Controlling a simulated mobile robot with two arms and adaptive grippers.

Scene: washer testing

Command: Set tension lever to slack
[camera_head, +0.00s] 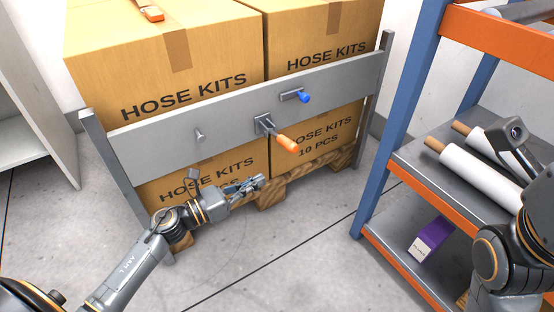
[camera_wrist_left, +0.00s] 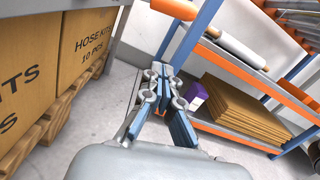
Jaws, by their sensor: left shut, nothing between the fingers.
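The tension lever appears to be the one with the orange handle (camera_head: 287,143) on the grey crossbar (camera_head: 226,107). Its handle points down and toward the right from a dark bracket. An orange rounded end at the top of the left wrist view (camera_wrist_left: 175,9) looks like the same handle. My left gripper (camera_head: 258,182) is shut and empty, below and left of the handle and apart from it. Its closed fingers also show in the left wrist view (camera_wrist_left: 163,72). My right arm is at the right edge; its fingers do not show. No slack marking is readable.
A blue knob (camera_head: 304,97) and a small grey peg (camera_head: 199,135) also stick out of the crossbar. Hose kit boxes (camera_head: 170,65) stand behind it on a wooden pallet (camera_head: 318,171). A blue and orange shelf rack (camera_head: 401,110) stands right. Floor between is clear.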

